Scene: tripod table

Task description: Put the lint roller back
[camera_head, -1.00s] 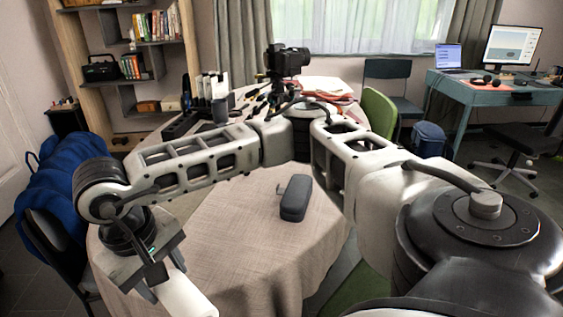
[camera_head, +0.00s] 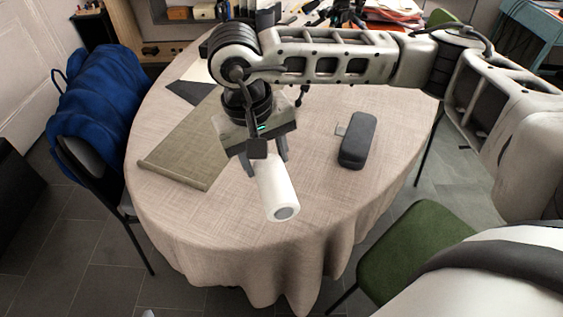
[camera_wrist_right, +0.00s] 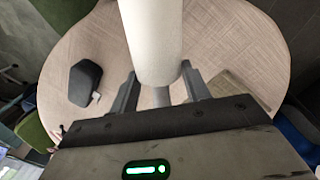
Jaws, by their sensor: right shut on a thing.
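The lint roller (camera_head: 278,190) is a white cylinder with a grey end, held above the near part of the table and tilted toward me. My right gripper (camera_head: 266,160) reaches in from the right and is shut on the roller's far end. In the right wrist view the roller (camera_wrist_right: 152,38) extends up from between the fingers of my right gripper (camera_wrist_right: 160,88); a thin handle shows between them. The round table (camera_head: 300,245) has a beige cloth.
A dark grey case (camera_head: 358,140) lies on the table right of the roller. An olive mat (camera_head: 185,150) lies to the left. A chair with a blue jacket (camera_head: 100,105) stands left, a green chair (camera_head: 415,250) at right. The table's near part is clear.

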